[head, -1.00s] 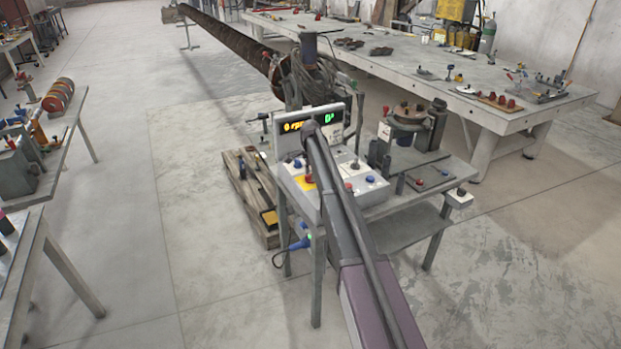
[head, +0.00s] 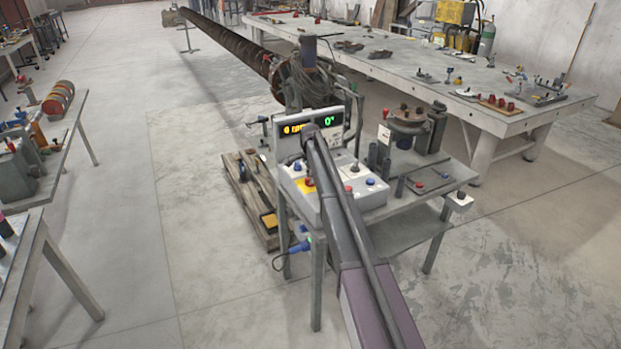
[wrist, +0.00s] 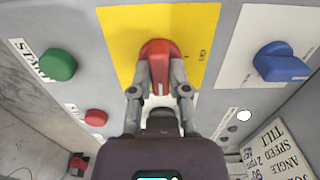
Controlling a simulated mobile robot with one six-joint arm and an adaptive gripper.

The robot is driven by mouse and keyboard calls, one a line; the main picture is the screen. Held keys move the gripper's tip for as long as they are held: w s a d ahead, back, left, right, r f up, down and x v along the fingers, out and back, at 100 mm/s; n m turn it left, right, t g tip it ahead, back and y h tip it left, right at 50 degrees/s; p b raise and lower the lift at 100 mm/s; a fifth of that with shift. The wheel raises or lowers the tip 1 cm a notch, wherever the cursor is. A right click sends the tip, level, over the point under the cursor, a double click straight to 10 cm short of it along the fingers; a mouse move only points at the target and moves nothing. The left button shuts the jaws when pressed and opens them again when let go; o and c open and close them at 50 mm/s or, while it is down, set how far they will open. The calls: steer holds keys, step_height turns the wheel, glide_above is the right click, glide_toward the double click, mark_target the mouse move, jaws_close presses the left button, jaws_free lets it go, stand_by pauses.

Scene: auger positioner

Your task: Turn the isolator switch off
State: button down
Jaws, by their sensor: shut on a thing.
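The isolator switch appears to be the red knob (wrist: 158,47) on a yellow plate (wrist: 118,38); its handle lies roughly upright in the wrist view. In the head view, the red knob (head: 309,182) shows on the control box, left of my arm. My gripper (wrist: 161,78) is shut on the red knob, a finger on each side of its near end. The fingers hide part of the knob and plate.
A green START knob (wrist: 59,65) and a smaller red button (wrist: 96,117) lie left of the plate. A blue knob (wrist: 280,62) lies right. Behind the control box stands a lit display (head: 309,128).

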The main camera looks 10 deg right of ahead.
steer(key=shift+n, duration=0.3)
steer(key=n, duration=0.3)
steer(key=shift+n, duration=0.3)
steer(key=n, duration=0.4)
steer(key=shift+n, duration=0.3)
steer(key=n, duration=0.8)
steer(key=shift+n, duration=0.4)
steer(key=c, duration=0.6)
jaws_free()
